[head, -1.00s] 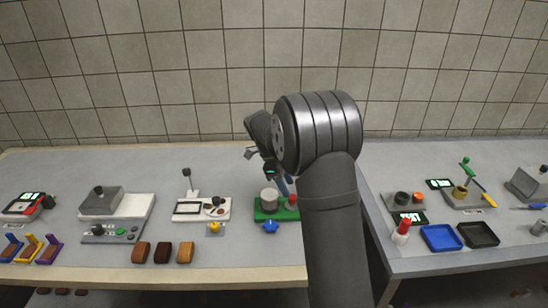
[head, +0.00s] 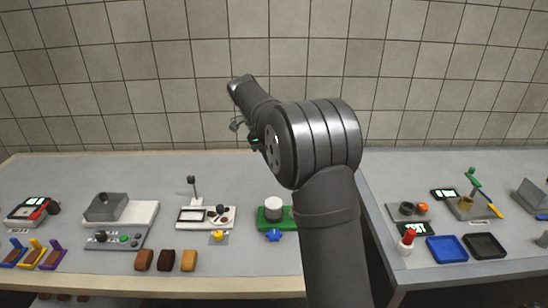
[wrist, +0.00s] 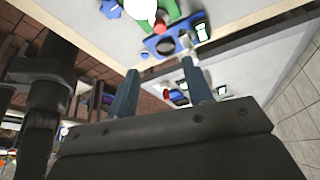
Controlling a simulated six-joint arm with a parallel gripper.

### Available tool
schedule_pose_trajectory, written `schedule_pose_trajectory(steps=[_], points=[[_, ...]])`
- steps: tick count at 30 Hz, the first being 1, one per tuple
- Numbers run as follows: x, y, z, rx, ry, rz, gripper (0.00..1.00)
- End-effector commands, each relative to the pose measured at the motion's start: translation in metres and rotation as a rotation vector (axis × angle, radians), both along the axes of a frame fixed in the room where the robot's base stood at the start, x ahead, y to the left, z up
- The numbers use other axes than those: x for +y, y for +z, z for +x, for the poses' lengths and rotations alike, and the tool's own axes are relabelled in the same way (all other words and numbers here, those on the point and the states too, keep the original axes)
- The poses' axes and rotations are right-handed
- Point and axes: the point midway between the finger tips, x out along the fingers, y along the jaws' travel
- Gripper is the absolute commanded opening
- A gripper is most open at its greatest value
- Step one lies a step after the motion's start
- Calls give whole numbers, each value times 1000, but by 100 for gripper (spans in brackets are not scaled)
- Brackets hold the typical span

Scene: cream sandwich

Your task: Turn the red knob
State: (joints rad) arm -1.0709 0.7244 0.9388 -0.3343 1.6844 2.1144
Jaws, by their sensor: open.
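The green device (head: 263,220) stands on the left table with a white-grey drum (head: 273,205) on top and a blue star-shaped piece (head: 274,236) at its front. Its right end, where a red knob showed earlier, is hidden behind my arm. In the wrist view, a green body (wrist: 146,12) and a small red patch (wrist: 160,27) show at the top; I cannot tell whether the patch is the knob. My gripper (wrist: 160,66) is open with nothing between its fingers. In the head view its fingers are not clear; the wrist is raised above the green device, apart from it.
Left of the device stand a white panel with a lever (head: 207,217) and a grey-and-white machine (head: 120,210). On the right table are a red-topped white bottle (head: 407,241), a blue tray (head: 446,248) and a black tray (head: 484,245). A gap separates the tables; a tiled wall is behind.

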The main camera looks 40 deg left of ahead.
Motion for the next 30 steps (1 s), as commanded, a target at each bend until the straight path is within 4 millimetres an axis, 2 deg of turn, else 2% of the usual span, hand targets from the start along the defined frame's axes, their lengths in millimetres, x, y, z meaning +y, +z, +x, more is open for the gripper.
schedule_pose_trajectory(steps=[4, 8, 30], points=[[-1, 0, 1, 14, 32, -4, 46], [-4, 0, 3, 73, 169, -19, 46], [-31, 3, 19, 521, 1592, -123, 46]])
